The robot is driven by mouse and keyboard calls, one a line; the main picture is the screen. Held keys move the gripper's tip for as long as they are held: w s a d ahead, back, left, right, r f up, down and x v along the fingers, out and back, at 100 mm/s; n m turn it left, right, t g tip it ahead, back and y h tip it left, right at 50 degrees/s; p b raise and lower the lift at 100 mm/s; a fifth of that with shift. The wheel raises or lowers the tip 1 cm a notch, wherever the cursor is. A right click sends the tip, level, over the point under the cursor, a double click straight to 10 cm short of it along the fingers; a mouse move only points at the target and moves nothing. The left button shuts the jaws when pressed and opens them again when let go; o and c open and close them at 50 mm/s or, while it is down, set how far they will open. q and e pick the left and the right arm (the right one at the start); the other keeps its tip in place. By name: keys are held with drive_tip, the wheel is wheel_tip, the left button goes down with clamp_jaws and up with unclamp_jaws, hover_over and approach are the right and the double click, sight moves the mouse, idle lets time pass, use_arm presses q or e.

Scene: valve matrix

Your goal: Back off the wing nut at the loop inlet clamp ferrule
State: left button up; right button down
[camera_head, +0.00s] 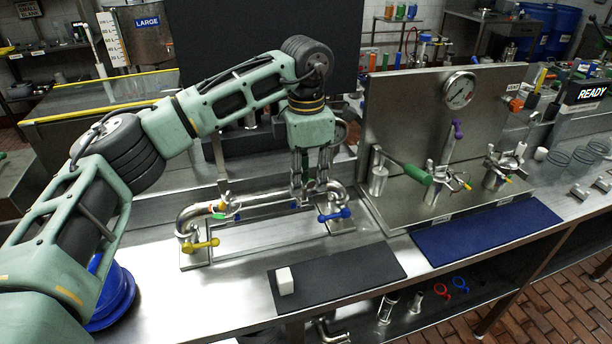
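A steel pipe loop (250,196) stands on the bench with a clamp at each end. The left end has a yellow wing nut (201,244) and the right end has a blue wing nut (335,215). I cannot tell from this view which end is the inlet. My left gripper (311,188) points down over the right part of the loop, just left of and above the blue wing nut. Its two fingers look apart, with nothing clearly held between them. Contact with the pipe cannot be made out. My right gripper is not in view.
A steel panel with a gauge (459,90) and a green-handled valve (403,165) stands to the right. A black mat (345,277) with a white block (285,281) lies in front, and a bare blue mat (485,236) lies to the right. A dark screen (225,50) rises behind.

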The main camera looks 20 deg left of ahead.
sight(306, 181)
use_arm(q)
wheel_tip(306, 181, up, 12)
idle(0.7)
